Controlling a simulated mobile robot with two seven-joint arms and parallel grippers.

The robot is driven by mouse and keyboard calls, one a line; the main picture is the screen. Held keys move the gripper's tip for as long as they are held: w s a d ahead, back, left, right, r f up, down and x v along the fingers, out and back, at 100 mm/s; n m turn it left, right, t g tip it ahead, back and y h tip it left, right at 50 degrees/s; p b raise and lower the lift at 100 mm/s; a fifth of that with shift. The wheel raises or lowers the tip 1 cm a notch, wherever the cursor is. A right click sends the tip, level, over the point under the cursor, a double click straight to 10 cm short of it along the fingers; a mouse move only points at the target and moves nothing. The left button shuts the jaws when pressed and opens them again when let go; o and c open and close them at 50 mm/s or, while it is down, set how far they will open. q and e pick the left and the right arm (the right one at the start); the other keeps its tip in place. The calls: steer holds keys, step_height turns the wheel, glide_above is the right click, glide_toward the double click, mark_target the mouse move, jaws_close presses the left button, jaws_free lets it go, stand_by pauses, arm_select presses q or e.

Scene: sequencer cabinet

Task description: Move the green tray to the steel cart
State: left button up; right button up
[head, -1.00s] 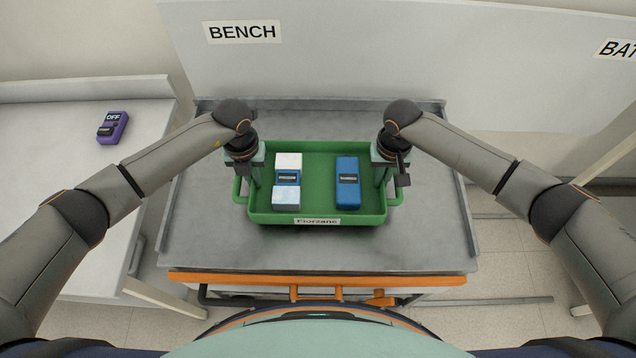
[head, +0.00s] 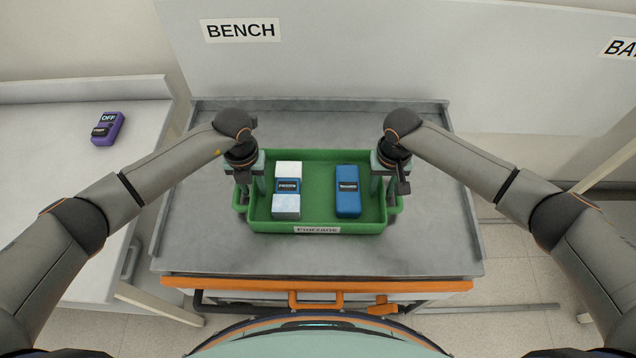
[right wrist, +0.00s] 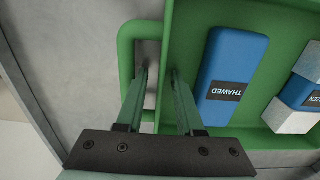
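The green tray (head: 318,215) sits on the steel cart (head: 215,245), towards the middle of its grey top. It holds a blue-and-white block (head: 287,190) at left and a blue block (head: 347,190) labelled THAWED at right. My left gripper (head: 250,195) is at the tray's left side, fingers apart. My right gripper (head: 384,192) is at the right side. In the right wrist view its open fingers (right wrist: 160,75) straddle the tray wall, one in the handle opening, one inside the tray. The left fingertips are partly hidden.
The cart has an orange front handle (head: 316,303) facing me. A white table (head: 80,220) at left carries a purple device (head: 108,128) marked OFF. A pale panel with a BENCH sign (head: 240,30) stands behind the cart. Bare cart top surrounds the tray.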

arm_select(q)
steer(key=shift+r, duration=0.15)
step_height(320, 180, up, 12)
arm_select(e)
step_height(320, 180, up, 12)
stand_by(0.7)
stand_by(0.4)
